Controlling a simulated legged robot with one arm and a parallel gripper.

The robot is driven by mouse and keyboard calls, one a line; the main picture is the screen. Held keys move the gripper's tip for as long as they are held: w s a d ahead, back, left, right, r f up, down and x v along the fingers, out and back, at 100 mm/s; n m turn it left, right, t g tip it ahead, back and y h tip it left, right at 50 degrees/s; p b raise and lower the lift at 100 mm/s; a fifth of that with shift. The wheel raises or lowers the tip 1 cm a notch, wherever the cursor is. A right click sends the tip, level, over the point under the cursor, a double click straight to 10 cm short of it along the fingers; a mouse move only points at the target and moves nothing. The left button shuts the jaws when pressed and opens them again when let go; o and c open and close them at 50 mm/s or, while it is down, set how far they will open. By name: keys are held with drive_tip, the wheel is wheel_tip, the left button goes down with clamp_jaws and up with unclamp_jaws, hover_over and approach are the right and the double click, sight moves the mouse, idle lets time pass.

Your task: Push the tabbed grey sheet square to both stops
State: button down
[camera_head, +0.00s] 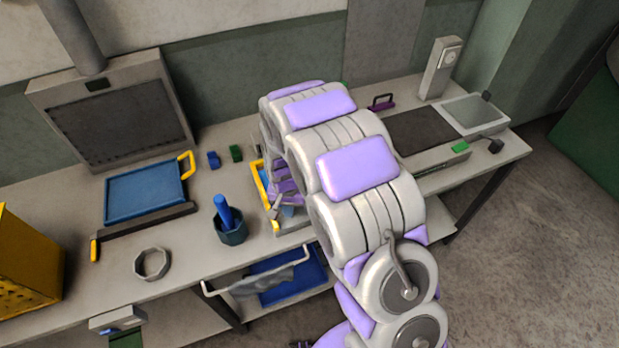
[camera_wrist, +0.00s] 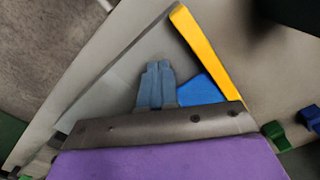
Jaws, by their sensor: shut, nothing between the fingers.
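In the wrist view my gripper (camera_wrist: 158,67) is shut and empty, its two blue-grey fingers together. The fingers are over a pale grey flat surface (camera_wrist: 118,88), which looks like the grey sheet. A blue piece (camera_wrist: 198,90), possibly its tab, shows right of the fingers and close to a yellow bar (camera_wrist: 208,55). A long grey bar (camera_wrist: 108,75) runs along the left side and meets the yellow bar near the top. These two bars look like the stops. Contact between fingers and sheet cannot be told. In the head view my arm hides most of this spot; the yellow bar (camera_head: 261,178) shows beside it.
A blue panel (camera_head: 145,191) with a yellow handle lies left. A dark cup (camera_head: 231,231) with a blue handle, a grey ring (camera_head: 152,264), a blue block (camera_head: 214,160) and a green block (camera_head: 236,153) stand nearby. A dark mat (camera_head: 422,132) and pale tray (camera_head: 503,128) lie right.

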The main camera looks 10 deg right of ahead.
drive_tip(key=shift+w, duration=0.2)
drive_tip(key=shift+w+a+p, duration=0.25)
drive_tip(key=shift+w+a, duration=0.05)
drive_tip(key=shift+w, duration=0.55)
drive_tip(key=shift+w+a+p, duration=0.2)
drive_tip(key=shift+w+a, duration=0.05)
drive_tip(key=shift+w, duration=0.6)
drive_tip(key=shift+s, duration=0.1)
drive_tip(key=shift+s+d, duration=0.2)
drive_tip(key=shift+s, duration=0.35)
wheel_tip(320, 180, up, 8)
drive_tip(key=p, duration=0.2)
drive_tip(key=shift+p, duration=0.35)
drive_tip(key=shift+w, duration=0.1)
